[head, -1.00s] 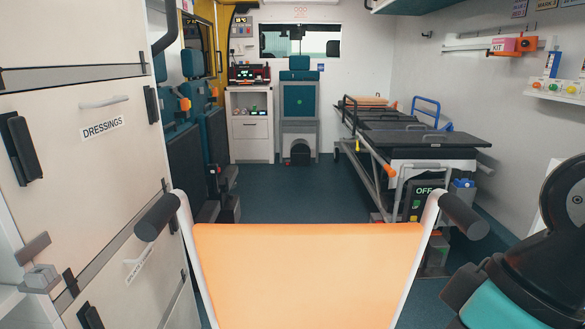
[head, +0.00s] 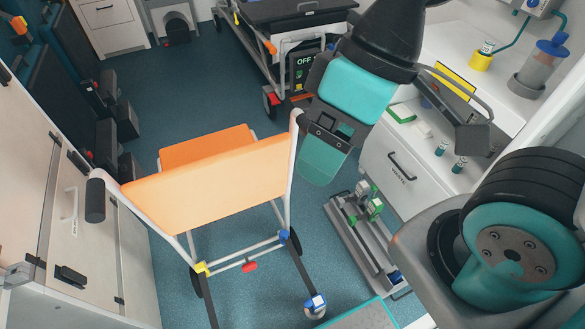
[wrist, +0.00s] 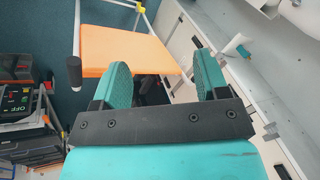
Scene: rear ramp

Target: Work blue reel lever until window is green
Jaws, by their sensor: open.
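No blue reel lever or its window can be made out for certain. Small blue parts show in the head view: a blue fitting (head: 397,277) at the near end of a grey floor rail, a blue clamp (head: 284,235) on the orange chair's frame, and a blue piece (head: 315,302) above its front wheel. My gripper (head: 322,160) hangs in the air beside the chair's right handle, hiding part of the floor behind. In the wrist view my gripper (wrist: 160,72) has its two teal fingers apart, with nothing held between them.
The orange chair (head: 220,175) stands in front of me. The grey floor rail (head: 362,245) carries green and grey parts beside a white cabinet (head: 395,165). A stretcher (head: 285,30) stands beyond. Blue floor (head: 165,130) is clear left of the chair.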

